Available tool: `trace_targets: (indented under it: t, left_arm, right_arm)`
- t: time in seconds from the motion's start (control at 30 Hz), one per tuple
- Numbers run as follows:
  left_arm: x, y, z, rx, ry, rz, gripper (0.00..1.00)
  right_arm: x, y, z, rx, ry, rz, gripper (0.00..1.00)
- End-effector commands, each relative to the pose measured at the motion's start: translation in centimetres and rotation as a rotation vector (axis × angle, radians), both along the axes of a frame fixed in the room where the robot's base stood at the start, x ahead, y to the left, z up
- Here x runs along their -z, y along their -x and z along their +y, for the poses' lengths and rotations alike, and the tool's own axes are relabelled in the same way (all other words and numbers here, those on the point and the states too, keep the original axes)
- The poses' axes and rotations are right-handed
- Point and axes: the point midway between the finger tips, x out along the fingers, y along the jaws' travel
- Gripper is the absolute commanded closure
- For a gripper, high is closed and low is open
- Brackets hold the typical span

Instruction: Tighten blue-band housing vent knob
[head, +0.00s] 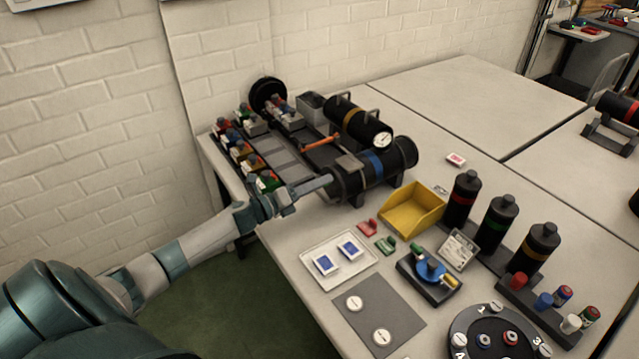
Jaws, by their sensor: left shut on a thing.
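The blue-band housing (402,155) is a black cylinder with a blue band, lying on its side in a cradle on the table. My left gripper (326,182) reaches in from the left and its fingertips are at the housing's left end. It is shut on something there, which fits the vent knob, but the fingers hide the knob. I cannot tell how far the knob is turned. My right gripper is not in view.
A yellow-band cylinder (352,119) with a gauge (382,140) lies just behind. A yellow bin (413,209), upright black bottles (497,222) and a white tray (340,259) stand to the front. The far table (440,95) is mostly clear.

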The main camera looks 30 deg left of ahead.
Motion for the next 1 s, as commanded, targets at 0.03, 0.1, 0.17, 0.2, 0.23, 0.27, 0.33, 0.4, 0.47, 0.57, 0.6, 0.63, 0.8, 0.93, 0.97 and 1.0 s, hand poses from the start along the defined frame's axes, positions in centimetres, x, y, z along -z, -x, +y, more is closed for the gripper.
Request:
trace_targets:
  t: [0.03, 0.1, 0.17, 0.2, 0.23, 0.27, 0.33, 0.4, 0.47, 0.57, 0.6, 0.63, 0.8, 0.93, 0.97, 1.0]
  left_arm:
    - [0.0, 0.0, 0.0, -0.001, 0.028, 0.013, 1.00]
    - [0.0, 0.0, 0.0, -0.001, 0.074, 0.031, 1.00]
    - [0.1, 0.0, 0.0, 0.000, 0.117, 0.050, 1.00]
    - [0.1, 0.0, 0.0, 0.000, 0.149, 0.063, 1.00]
    - [0.1, 0.0, 0.0, 0.000, 0.174, 0.074, 1.00]
    - [0.1, 0.0, 0.0, 0.000, 0.198, 0.084, 1.00]
    - [0.1, 0.0, 0.0, 0.000, 0.258, 0.108, 1.00]
    - [0.1, 0.0, 0.1, -0.001, 0.321, 0.134, 1.00]
    - [0.1, 0.0, 0.1, -0.001, 0.373, 0.156, 1.00]
    - [0.1, 0.0, 0.1, 0.000, 0.460, 0.193, 1.00]
    - [0.1, 0.0, 0.1, -0.001, 0.496, 0.207, 1.00]
    - [0.1, 0.0, 0.1, -0.002, 0.522, 0.219, 1.00]
    - [0.1, 0.0, 0.1, -0.002, 0.671, 0.280, 1.00]
    - [0.1, 0.0, 0.1, -0.001, 0.787, 0.327, 1.00]
    - [0.1, 0.0, 0.1, -0.001, 0.813, 0.339, 1.00]
    - [0.1, 0.0, 0.1, -0.001, 0.847, 0.352, 1.00]
  right_arm:
    - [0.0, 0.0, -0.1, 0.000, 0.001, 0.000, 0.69]
    - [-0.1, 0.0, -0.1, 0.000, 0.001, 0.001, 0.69]
    - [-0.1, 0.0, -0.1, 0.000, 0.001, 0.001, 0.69]
    - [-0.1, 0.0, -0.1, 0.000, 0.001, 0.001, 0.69]
    - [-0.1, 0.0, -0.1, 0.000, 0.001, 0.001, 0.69]
    - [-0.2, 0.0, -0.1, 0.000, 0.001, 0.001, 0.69]
    - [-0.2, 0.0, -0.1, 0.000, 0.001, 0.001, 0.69]
    - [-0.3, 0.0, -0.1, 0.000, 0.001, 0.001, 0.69]
    - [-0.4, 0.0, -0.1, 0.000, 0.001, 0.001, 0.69]
    - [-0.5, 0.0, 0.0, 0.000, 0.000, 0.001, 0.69]
    - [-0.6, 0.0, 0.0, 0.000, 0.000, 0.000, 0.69]
    - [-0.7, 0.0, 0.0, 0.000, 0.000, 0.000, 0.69]
    - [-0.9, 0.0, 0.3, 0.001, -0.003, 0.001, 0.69]
    - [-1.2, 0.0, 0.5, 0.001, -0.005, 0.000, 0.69]
    - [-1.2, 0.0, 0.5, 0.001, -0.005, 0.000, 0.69]
    - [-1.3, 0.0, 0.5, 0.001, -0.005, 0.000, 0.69]
